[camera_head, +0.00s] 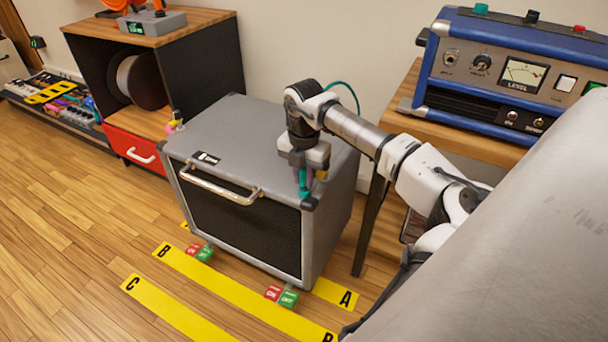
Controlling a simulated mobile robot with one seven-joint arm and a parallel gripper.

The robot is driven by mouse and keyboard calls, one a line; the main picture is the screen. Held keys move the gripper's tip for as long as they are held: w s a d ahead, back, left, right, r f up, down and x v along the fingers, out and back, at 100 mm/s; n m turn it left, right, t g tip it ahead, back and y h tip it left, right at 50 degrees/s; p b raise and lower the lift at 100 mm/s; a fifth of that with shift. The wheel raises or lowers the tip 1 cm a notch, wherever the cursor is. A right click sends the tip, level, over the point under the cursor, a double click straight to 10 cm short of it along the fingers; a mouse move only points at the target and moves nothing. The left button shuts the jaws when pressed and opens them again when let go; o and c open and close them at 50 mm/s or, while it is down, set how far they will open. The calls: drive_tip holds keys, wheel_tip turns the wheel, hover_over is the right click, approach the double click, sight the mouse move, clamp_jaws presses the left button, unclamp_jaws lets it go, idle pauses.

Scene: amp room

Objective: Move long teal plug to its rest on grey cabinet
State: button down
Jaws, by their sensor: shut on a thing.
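My gripper (305,172) is at the right front part of the grey cabinet's top, pointing down. It is shut on the long teal plug (303,184), which hangs upright between the fingers. The plug's lower end is close to the cabinet's front right corner; I cannot tell whether it touches anything. The grey cabinet (235,125) stands on the floor, with a black grille and a metal handle on its front. I cannot make out the plug's rest clearly.
A pink and yellow piece (175,122) is at the cabinet's left edge. A blue amplifier (505,75) stands on a wooden table at right. A black and wood shelf (205,60) is behind left. Yellow lettered strips (170,310) lie on the floor. The cabinet top's middle is clear.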

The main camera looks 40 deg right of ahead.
drive_tip(key=shift+f, duration=0.4)
idle(0.5)
drive_tip(key=c, duration=1.2)
unclamp_jaws()
drive_tip(key=shift+r, duration=0.15)
wheel_tip(320, 180, up, 14)
drive_tip(key=shift+f+p, duration=0.2)
drive_tip(key=shift+p, duration=0.5)
